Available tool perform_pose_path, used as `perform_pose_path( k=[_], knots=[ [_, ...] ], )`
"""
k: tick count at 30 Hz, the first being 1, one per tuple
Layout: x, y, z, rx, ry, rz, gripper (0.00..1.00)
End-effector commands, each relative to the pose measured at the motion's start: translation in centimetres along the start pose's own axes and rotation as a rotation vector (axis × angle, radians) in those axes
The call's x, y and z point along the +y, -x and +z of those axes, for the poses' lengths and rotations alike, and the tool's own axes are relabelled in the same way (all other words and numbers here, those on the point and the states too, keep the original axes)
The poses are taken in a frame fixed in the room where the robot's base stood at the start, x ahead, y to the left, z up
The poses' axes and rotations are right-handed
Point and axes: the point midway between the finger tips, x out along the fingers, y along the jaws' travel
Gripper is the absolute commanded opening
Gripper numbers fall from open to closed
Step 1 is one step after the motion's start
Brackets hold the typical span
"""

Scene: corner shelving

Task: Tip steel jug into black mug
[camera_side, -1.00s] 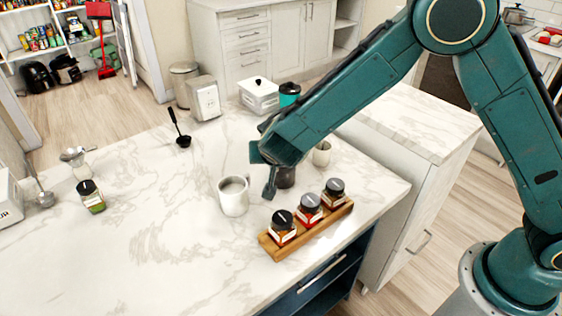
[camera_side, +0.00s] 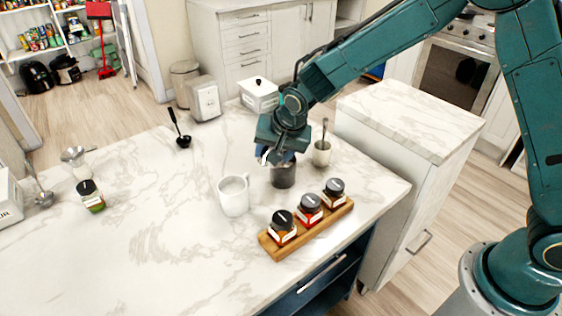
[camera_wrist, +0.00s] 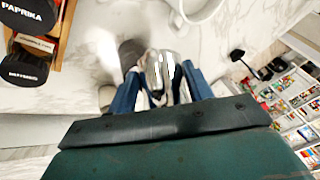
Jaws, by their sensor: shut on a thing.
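The black mug (camera_side: 284,174) stands upright on the marble counter, just below my gripper (camera_side: 270,156) in the side view. It also shows as a dark shape in the wrist view (camera_wrist: 130,50). My gripper (camera_wrist: 160,92) is shut on the shiny steel jug (camera_wrist: 161,70), which sits between its blue fingers in the wrist view, beside the black mug. In the side view the jug is mostly hidden by the gripper, so I cannot tell its tilt or whether anything leaves it.
A white mug (camera_side: 234,196) stands left of the black mug. A black ladle (camera_side: 181,135) is further left.

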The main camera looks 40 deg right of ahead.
Motion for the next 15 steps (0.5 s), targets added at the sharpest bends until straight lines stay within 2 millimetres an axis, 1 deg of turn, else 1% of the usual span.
perform_pose_path(
  k=[1,15],
  knots=[
    [0.06,0.08,-0.26,-0.020,-0.015,-0.011,0.16],
    [0.12,0.40,-0.70,-0.234,-0.121,-0.117,0.16]
  ],
)
